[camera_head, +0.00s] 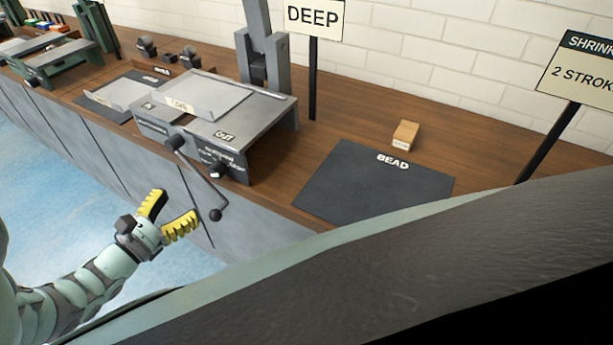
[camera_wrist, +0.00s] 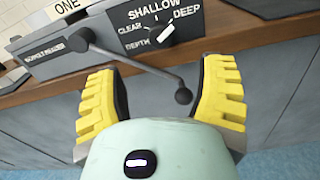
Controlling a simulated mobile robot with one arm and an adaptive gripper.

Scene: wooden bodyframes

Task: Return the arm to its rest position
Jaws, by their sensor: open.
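My gripper (camera_head: 167,216) is open and empty, with yellow ridged fingers, in front of the bench in the head view. In the wrist view my gripper (camera_wrist: 162,100) has its two fingers spread, with the crank's dark knob (camera_wrist: 183,96) seen between them. The crank handle (camera_head: 205,183) hangs from the front of the grey machine (camera_head: 228,125); I cannot tell from the wrist view whether the fingers touch it, but in the head view they look apart from it. A depth dial (camera_wrist: 165,34) on the machine's front is marked CLEAR, SHALLOW and DEEP.
A dark mat labelled BEAD (camera_head: 365,185) and a small wooden block (camera_head: 405,135) are on the wooden bench. A DEEP sign (camera_head: 314,18) and a SHRINK sign (camera_head: 583,72) stand on posts. A green machine (camera_head: 62,62) is at far left. The blue floor (camera_head: 60,190) before the bench looks clear.

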